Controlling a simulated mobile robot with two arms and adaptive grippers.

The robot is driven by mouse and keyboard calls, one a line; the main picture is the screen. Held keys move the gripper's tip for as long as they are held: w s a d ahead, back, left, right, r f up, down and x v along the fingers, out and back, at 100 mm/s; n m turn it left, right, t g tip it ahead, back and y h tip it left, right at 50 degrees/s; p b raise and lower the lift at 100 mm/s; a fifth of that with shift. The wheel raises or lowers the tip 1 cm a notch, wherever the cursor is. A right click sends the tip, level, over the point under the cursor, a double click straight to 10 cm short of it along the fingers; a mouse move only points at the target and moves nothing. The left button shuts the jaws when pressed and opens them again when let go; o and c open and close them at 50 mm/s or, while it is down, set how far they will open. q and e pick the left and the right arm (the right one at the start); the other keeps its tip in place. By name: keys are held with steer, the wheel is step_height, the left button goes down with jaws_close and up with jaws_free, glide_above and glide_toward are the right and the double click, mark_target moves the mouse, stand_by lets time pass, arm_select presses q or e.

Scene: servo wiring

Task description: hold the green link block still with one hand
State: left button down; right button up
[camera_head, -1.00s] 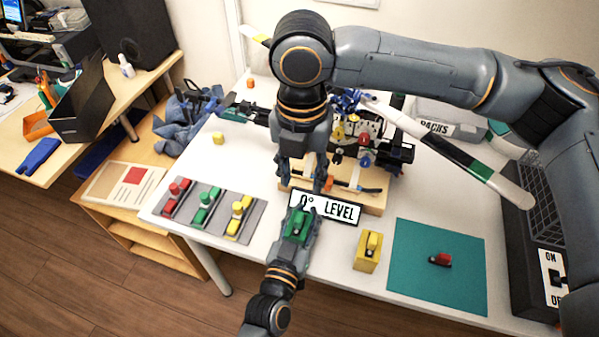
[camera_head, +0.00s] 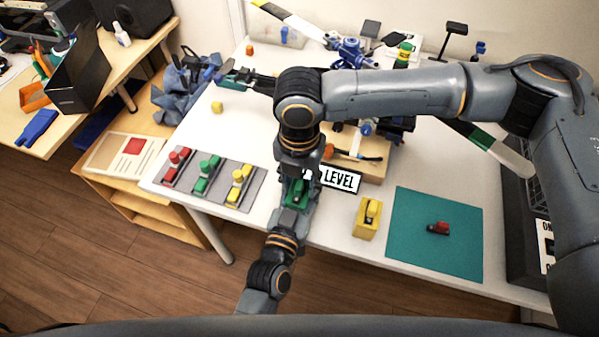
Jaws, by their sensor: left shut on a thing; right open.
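A green link block (camera_head: 297,193) sits between the fingers of my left gripper (camera_head: 298,197), which is shut on it at the table's front edge. My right gripper (camera_head: 299,172) hangs over the block from above and is open. Its wrist covers the view from above, so I cannot tell whether its fingertips touch the block. Another green piece (camera_head: 207,175) stands on a grey strip (camera_head: 250,193) between a red piece (camera_head: 177,165) and a yellow piece (camera_head: 239,185).
A yellow block (camera_head: 367,218) is to the right. A teal mat (camera_head: 437,262) bears a small red piece (camera_head: 438,228). A wooden base (camera_head: 372,166) with parts is behind.

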mark_target(299, 184)
jaws_close()
steer(key=shift+r, duration=1.7)
stand_by(0.5)
steer(key=shift+r, duration=1.85)
arm_select(q)
steer(key=c, duration=0.7)
jaws_free()
steer(key=shift+c, duration=0.2)
steer(key=shift+s, duration=0.1)
steer(key=v, duration=1.2)
